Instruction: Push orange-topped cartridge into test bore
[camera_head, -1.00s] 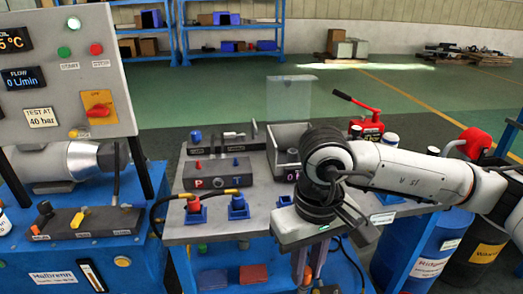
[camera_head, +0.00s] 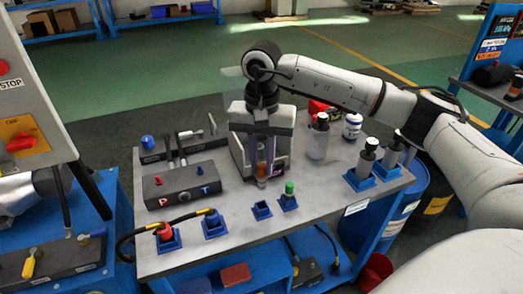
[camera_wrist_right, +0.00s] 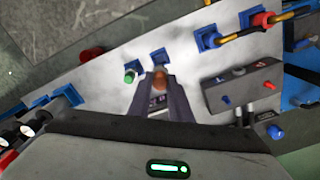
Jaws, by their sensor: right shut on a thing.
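My right gripper (camera_head: 262,174) points down in the head view, in front of the grey box on the bench. It is shut on the orange-topped cartridge (camera_head: 261,182), of which only a small orange-brown part shows below the fingers. In the right wrist view the orange top (camera_wrist_right: 160,79) sits between the fingertips. The dark test block (camera_head: 205,182) marked P and T stands to the left of the gripper, apart from it. A small round opening shows in its front face. I cannot tell whether this is the test bore. My left gripper is not in view.
An empty blue holder (camera_head: 262,211) stands beside a blue holder with a green-topped cartridge (camera_head: 289,190). Hoses with red and blue fittings (camera_head: 165,232) lie at the bench's front left. A grey box (camera_head: 240,157) stands behind the gripper. Bottles (camera_head: 319,138) stand to the right.

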